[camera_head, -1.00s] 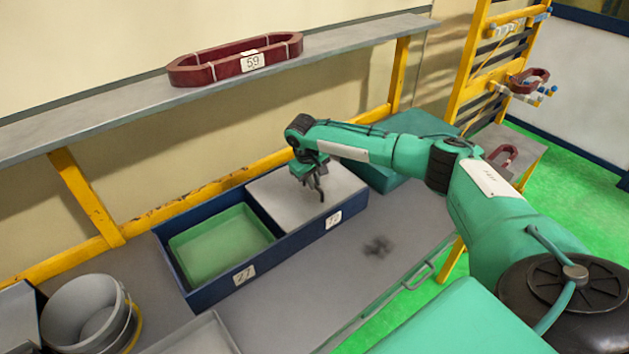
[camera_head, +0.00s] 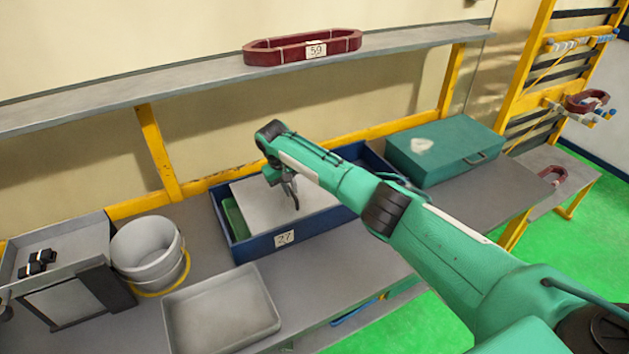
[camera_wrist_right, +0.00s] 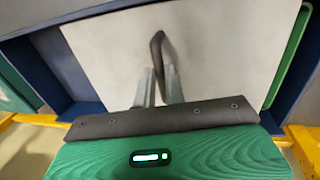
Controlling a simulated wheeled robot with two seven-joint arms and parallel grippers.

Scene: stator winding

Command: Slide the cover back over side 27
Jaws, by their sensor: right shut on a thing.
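The cover (camera_head: 258,208) is a flat pale grey plate lying in the dark blue two-part box (camera_head: 335,222) on the bench. It lies over most of the side labelled 27 (camera_head: 284,238). A strip of the green interior (camera_head: 236,219) still shows at its left edge. My right gripper (camera_head: 293,194) is over the plate, shut on its dark handle (camera_wrist_right: 157,48). In the right wrist view the plate (camera_wrist_right: 100,60) fills the middle, with the fingers at the handle. The arm hides part of the box's right side. My left gripper is not in view.
A grey bucket (camera_head: 143,252) and a shallow grey tray (camera_head: 222,332) stand left and in front of the box. A teal case (camera_head: 450,150) stands to the right. A shelf (camera_head: 190,90) with the red coil 59 (camera_head: 290,54) runs above the box.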

